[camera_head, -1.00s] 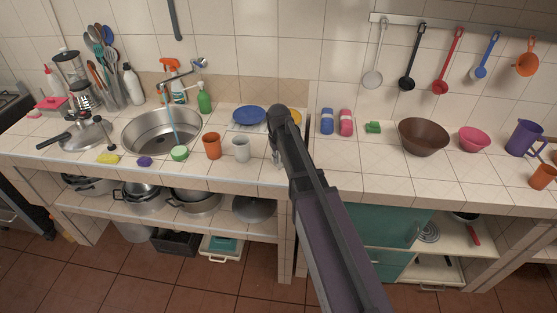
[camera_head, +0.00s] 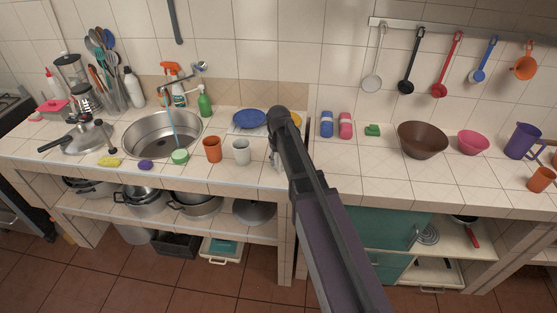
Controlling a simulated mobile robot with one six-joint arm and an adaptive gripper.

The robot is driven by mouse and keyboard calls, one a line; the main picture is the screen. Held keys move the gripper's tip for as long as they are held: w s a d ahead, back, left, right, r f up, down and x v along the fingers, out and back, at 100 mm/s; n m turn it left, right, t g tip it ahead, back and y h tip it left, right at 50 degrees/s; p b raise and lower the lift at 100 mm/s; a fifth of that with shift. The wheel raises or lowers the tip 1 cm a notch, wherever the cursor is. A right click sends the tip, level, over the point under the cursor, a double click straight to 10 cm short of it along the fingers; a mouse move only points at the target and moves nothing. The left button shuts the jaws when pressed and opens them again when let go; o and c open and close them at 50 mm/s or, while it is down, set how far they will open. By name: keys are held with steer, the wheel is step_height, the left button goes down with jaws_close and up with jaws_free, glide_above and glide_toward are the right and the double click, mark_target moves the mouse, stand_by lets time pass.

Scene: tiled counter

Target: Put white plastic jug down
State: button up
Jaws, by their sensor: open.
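A white mug-shaped vessel (camera_head: 241,151), the only likely match for the white plastic jug in view, stands upright on the tiled counter (camera_head: 350,182) beside an orange cup (camera_head: 212,149). My arm reaches over the counter to its right. My gripper (camera_head: 277,158) shows only as a small grey part at the left edge of the arm, low over the counter and apart from the white vessel. It is open. Most of it, and whatever is directly behind the arm, is hidden.
A blue plate (camera_head: 249,119) and a partly hidden yellow item (camera_head: 296,119) lie behind. The sink (camera_head: 162,133) is at left. Blue and pink rolls (camera_head: 345,125), a green sponge (camera_head: 372,130) and a brown bowl (camera_head: 422,139) are at right. The right counter's front is clear.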

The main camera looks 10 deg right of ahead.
steer(key=shift+s+r+p, duration=0.15)
steer(key=shift+r+p, duration=5.05)
steer(key=shift+r, duration=0.25)
steer(key=s+d+m, duration=0.2)
steer(key=s, duration=1.8)
steer(key=shift+d, duration=0.4)
step_height(320, 180, down, 10)
steer(key=b, duration=0.9)
steer(key=shift+r, duration=0.25)
